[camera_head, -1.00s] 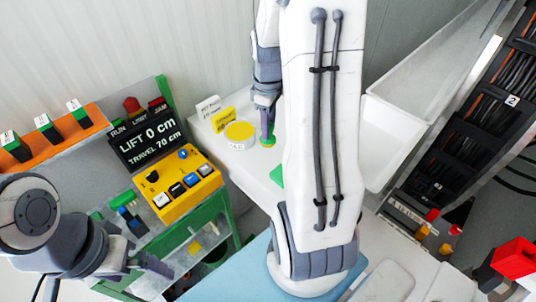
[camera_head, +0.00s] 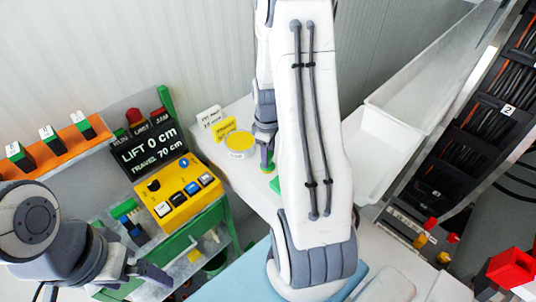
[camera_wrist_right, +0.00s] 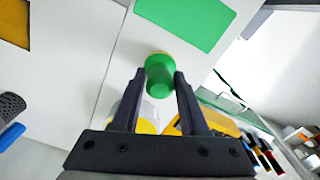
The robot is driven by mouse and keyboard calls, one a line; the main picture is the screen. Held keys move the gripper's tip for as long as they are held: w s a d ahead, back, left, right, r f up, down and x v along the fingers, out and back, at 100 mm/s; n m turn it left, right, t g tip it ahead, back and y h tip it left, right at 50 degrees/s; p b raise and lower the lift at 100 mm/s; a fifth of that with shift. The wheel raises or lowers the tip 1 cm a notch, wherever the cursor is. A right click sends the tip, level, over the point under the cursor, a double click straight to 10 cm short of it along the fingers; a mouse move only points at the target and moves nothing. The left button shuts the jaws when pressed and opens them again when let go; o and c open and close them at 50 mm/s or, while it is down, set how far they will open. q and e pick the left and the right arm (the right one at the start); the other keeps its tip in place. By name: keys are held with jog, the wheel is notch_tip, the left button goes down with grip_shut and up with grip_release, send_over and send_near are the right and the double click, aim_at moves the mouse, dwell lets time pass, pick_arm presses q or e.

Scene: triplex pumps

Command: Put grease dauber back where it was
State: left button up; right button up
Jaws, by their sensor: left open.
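The grease dauber (camera_head: 267,156) is a small green piece with a yellow-orange lower end. My right gripper (camera_head: 266,143) is shut on it and holds it upright over the white tabletop, just right of the yellow-lidded can. In the right wrist view the green dauber (camera_wrist_right: 159,78) sits between the two dark fingertips (camera_wrist_right: 158,76). Whether its lower end touches the table I cannot tell. A flat green patch (camera_wrist_right: 190,20) lies on the table beyond it and is mostly hidden by my right arm in the head view. My left gripper (camera_head: 105,285) is open and empty at the lower left.
The yellow can (camera_head: 240,143) and small signs (camera_head: 215,122) stand close left of the dauber. A yellow control box (camera_head: 178,190) with a LIFT 0 cm display (camera_head: 150,150) stands further left. A white bin (camera_head: 385,140) and cable rack (camera_head: 480,130) are on the right.

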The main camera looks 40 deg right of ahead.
jog(key=shift+o, duration=1.1)
jog(key=shift+r, duration=0.6)
notch_tip(320, 180, up, 11)
jog(key=b, duration=0.1)
